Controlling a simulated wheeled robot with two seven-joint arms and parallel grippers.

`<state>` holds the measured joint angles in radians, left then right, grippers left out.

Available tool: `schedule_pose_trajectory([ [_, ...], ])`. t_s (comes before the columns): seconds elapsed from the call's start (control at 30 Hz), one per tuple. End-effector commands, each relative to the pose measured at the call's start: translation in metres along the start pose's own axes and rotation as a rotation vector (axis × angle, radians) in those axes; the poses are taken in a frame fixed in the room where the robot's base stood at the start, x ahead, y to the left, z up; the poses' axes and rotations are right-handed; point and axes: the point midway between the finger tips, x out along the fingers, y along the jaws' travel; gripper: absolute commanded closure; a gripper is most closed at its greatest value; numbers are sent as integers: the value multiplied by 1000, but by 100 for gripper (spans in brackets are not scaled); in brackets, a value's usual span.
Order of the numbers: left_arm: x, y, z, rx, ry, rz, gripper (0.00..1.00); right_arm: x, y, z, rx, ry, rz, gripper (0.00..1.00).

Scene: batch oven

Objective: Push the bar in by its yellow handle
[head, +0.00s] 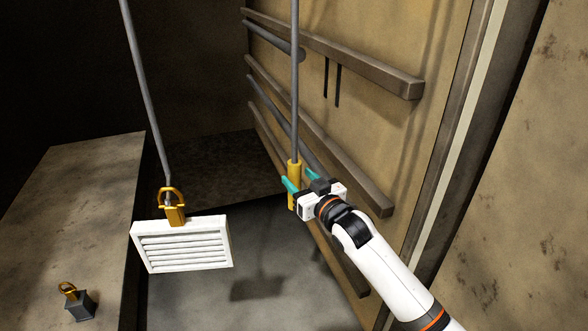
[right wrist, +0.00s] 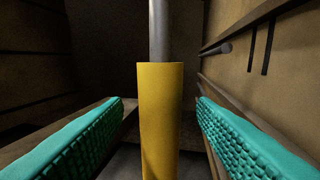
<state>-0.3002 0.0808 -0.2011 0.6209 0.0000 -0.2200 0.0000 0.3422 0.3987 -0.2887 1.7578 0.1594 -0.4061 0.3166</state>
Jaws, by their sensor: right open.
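The bar (head: 295,80) is a thin grey rod that hangs nearly upright in the head view. Its yellow handle (head: 294,170) is a cylinder at the lower end. My right gripper (head: 299,179) is open with its teal fingers on either side of this handle. In the right wrist view the yellow handle (right wrist: 160,120) stands upright midway between the fingers, with a gap on each side. The grey rod (right wrist: 158,30) rises from its top. My left gripper is in neither view.
A second grey rod (head: 146,85) with a yellow hook (head: 173,207) carries a white slatted box (head: 182,246) at left. A small dark weight (head: 80,306) sits on the ledge (head: 75,210). Brown rails (head: 345,55) line the tan wall close behind my right gripper.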

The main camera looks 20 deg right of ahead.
Motion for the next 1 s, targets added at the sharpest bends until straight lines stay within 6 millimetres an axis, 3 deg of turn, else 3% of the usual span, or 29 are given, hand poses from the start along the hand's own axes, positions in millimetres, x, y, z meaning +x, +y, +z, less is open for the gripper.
schedule_pose_trajectory([
  [0.23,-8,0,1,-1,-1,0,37,27,0,1,0,-1,0,48],
  [0.6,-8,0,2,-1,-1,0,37,32,0,-1,0,0,1,48],
  [0.93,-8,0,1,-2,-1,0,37,32,0,0,0,0,1,100],
  [1.0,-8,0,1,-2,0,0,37,32,0,0,0,0,1,100],
])
